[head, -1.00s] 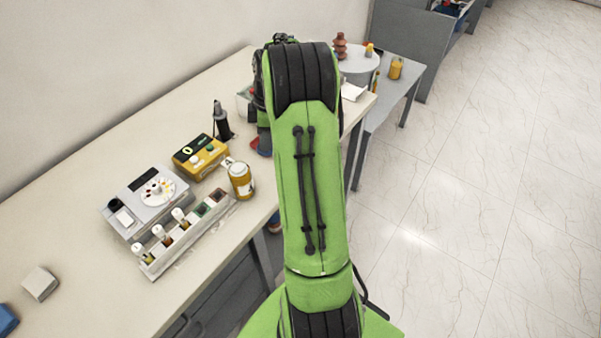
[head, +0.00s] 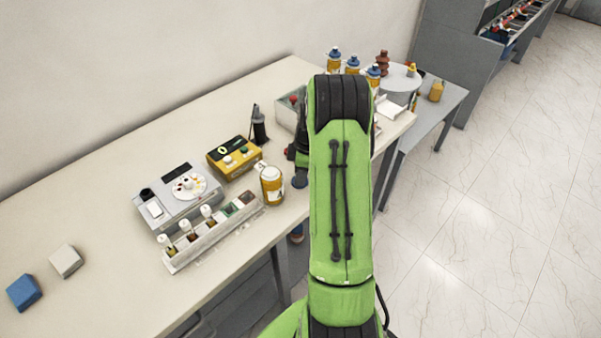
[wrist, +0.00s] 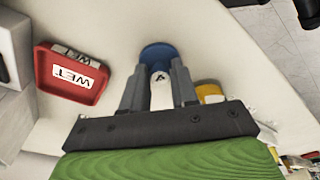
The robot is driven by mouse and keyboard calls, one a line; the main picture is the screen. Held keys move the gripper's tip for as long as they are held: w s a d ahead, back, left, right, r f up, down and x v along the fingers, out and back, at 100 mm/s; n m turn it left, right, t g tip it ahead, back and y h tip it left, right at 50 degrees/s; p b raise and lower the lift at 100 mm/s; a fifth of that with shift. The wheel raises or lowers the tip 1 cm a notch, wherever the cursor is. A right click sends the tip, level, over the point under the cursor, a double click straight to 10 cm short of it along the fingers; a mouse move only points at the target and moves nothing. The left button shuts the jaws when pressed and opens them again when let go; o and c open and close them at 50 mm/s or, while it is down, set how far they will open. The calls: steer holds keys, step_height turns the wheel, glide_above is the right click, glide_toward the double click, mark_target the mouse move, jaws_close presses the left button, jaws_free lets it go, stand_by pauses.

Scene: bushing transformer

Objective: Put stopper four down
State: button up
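In the wrist view, my gripper (wrist: 159,70) has its two fingers close on either side of stopper four (wrist: 157,52). The stopper has a round blue end and a white part marked 4 between the fingers. The gripper looks shut on it. The stopper appears over the pale table; whether it touches the surface is hard to tell. In the head view, my green arm hides most of the gripper, and a dark blue round piece (head: 300,181) shows at the arm's left edge.
A red tray labelled WET (wrist: 72,72) lies left of the gripper in the wrist view. On the table (head: 110,150) stand an amber bottle (head: 271,186), a yellow instrument (head: 233,158), a grey instrument (head: 177,196) and a vial rack (head: 215,235). Blue-capped bottles (head: 352,65) stand behind my arm.

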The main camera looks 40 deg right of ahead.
steer(key=shift+o, duration=1.4)
step_height(320, 180, up, 12)
steer(key=s+d+p, duration=0.1)
steer(key=p, duration=0.1)
steer(key=a+r+m, duration=0.2)
steer(key=a+r, duration=0.6)
steer(key=a, duration=0.1)
steer(key=s+a+r+m+t+h, duration=0.15)
steer(key=s+a+r, duration=0.35)
steer(key=a, duration=0.5)
steer(key=s+a+m+t, duration=0.1)
steer(key=s+a+m, duration=0.2)
steer(key=s, duration=0.4)
steer(key=s+a+f+m+t, duration=0.1)
steer(key=s+a+m+t, duration=0.1)
steer(key=s+a, duration=0.3)
steer(key=shift+s+a+m, duration=0.15)
steer(key=shift+s+m, duration=0.3)
steer(key=shift+s, duration=0.45)
